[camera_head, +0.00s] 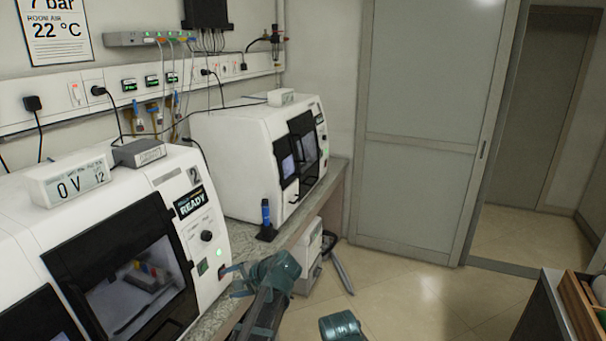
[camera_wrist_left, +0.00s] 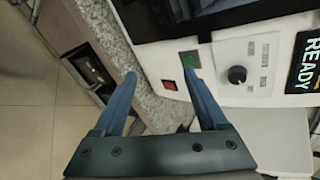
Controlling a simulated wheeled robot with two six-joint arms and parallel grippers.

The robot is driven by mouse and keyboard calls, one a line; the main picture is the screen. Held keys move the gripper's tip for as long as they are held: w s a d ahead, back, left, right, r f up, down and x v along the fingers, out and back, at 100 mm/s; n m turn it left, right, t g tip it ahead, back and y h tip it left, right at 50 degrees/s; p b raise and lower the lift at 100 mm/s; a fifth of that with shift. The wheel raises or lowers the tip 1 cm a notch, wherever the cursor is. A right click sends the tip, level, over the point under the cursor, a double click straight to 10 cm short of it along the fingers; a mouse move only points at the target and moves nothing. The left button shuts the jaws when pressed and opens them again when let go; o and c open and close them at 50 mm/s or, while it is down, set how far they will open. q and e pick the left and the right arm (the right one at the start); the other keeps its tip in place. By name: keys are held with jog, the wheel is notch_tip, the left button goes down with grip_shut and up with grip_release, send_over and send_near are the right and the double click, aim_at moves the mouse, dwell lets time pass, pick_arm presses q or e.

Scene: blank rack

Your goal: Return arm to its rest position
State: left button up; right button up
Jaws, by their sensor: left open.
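My left gripper (camera_head: 234,279) is in front of the lower right corner of the near white machine (camera_head: 205,230), with its fingers pointing left in the head view. The left wrist view shows the same gripper (camera_wrist_left: 159,73) open, its two blue fingers spread with nothing between them. Beyond the fingertips are the bench edge (camera_wrist_left: 118,50), a green button (camera_wrist_left: 189,60) and a red switch (camera_wrist_left: 169,85). I cannot tell whether a finger touches the machine. A teal part of my right arm (camera_head: 341,325) shows at the bottom edge; its gripper is not visible.
A second white machine (camera_head: 235,150) stands farther along the bench (camera_head: 262,253). A blue tool in a black stand (camera_head: 266,225) is between the machines. A wooden tray (camera_head: 580,305) sits on a dark counter at the right. The floor (camera_head: 420,295) between is mostly clear.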

pick_arm(q)
jog(key=s+d+f+n+g+h, duration=0.2)
jog(key=s+f+n+h, duration=0.4)
jog(key=s, duration=0.5)
jog(key=s+d+f+m+g+h, duration=0.2)
jog(key=s+d+f, duration=0.1)
jog(key=s+d, duration=1)
jog(key=d, duration=0.4)
jog(key=shift+h, duration=0.4)
